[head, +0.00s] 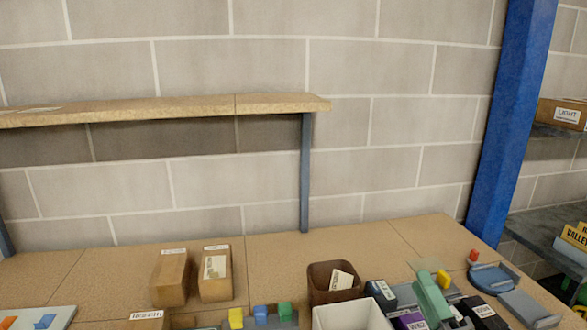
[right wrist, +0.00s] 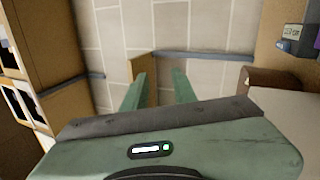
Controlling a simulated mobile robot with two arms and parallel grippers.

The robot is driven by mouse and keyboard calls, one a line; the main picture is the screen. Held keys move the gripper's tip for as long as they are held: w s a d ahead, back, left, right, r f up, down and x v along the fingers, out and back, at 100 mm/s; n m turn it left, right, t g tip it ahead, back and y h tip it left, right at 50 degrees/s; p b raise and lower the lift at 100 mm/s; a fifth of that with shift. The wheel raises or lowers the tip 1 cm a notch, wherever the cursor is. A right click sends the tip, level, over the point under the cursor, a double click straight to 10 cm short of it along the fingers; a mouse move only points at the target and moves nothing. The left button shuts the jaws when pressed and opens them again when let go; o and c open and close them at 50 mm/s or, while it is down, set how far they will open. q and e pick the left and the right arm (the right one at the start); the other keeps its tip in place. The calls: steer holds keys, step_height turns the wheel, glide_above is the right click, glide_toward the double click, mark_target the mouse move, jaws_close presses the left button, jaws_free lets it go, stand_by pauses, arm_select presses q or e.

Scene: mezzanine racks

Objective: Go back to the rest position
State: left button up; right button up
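My right gripper (head: 434,278) shows in green at the lower right of the head view, over the right part of the workbench (head: 330,243). In the right wrist view its two green fingers (right wrist: 160,82) stand apart. Nothing is held between them; the brick wall and a tan board show beyond the gap. My left gripper is not in the head view.
Two brown boxes (head: 171,278) stand at the bench's left middle. A brown bin (head: 333,283), a white container (head: 350,317) and several small boxes crowd the area around my right gripper. A wooden shelf (head: 160,107) hangs above; a blue post (head: 512,110) rises at right.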

steer(key=s+d+f+m+g+h, duration=0.2)
steer(key=s+f+m+g+h, duration=0.25)
steer(key=f+m, duration=0.4)
steer(key=s+d+f+m+g+h, duration=0.25)
steer(key=s+f+m+g, duration=0.25)
steer(key=f+m, duration=0.3)
steer(key=s+a+f+m+g+y, duration=0.1)
steer(key=s+a+f+g+y, duration=0.1)
steer(key=s+a+f+g, duration=0.5)
steer(key=s+a+f+m+g+y, duration=0.15)
steer(key=s+f, duration=0.25)
steer(key=s, duration=0.8)
step_height(320, 180, down, 25)
steer(key=g, duration=0.1)
steer(key=s+d+f+g, duration=0.1)
steer(key=s+d+f, duration=0.1)
steer(key=s+f, duration=1.5)
steer(key=shift+s+d+f+g, duration=0.3)
steer(key=shift+s+d+f, duration=0.1)
